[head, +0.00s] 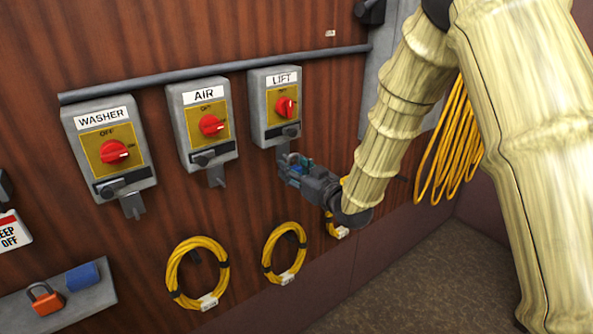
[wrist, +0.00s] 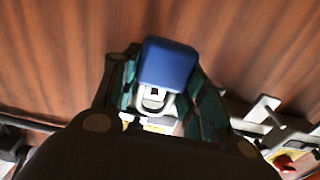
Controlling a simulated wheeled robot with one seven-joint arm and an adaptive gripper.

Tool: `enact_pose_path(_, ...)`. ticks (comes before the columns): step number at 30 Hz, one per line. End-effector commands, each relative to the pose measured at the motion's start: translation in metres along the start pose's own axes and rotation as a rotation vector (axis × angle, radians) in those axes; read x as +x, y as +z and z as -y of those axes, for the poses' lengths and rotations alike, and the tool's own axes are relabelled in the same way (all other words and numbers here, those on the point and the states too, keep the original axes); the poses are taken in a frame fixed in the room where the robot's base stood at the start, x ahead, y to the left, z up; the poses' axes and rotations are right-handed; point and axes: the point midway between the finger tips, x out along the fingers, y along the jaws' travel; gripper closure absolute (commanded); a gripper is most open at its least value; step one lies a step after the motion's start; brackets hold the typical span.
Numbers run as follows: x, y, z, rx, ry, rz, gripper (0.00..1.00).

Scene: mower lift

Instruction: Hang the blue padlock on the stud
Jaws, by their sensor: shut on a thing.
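The blue padlock (wrist: 168,64) is between my gripper's fingers in the wrist view, with its grey shackle pointing down in that picture. In the head view my gripper (head: 292,163) is just below the LIFT box (head: 275,108), with a little of the padlock's blue between the fingers. The gripper is shut on the padlock. Each switch box carries a dark round knob-like part low on its front, on the LIFT box (head: 290,131) too; I cannot tell which part is the stud. I cannot tell whether the shackle touches or encloses anything.
The WASHER box (head: 110,145) and AIR box (head: 202,123) stand left of the LIFT box, under a grey pipe (head: 215,73). Coiled yellow cords (head: 197,272) hang below. A shelf (head: 97,295) at lower left holds an orange padlock (head: 46,300) and a blue object (head: 83,276).

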Motion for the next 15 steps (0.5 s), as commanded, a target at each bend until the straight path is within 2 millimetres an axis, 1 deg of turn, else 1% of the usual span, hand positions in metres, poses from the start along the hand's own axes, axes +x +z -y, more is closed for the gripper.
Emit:
enact_pose_path(7, 0.011, 0.0, 0.001, 0.0, -0.001, 0.0, 0.84)
enact_pose_path(9, 0.014, 0.004, 0.0, 0.0, -0.001, -0.002, 0.84)
enact_pose_path(15, 0.021, 0.007, 0.0, 0.001, -0.001, -0.002, 0.84)
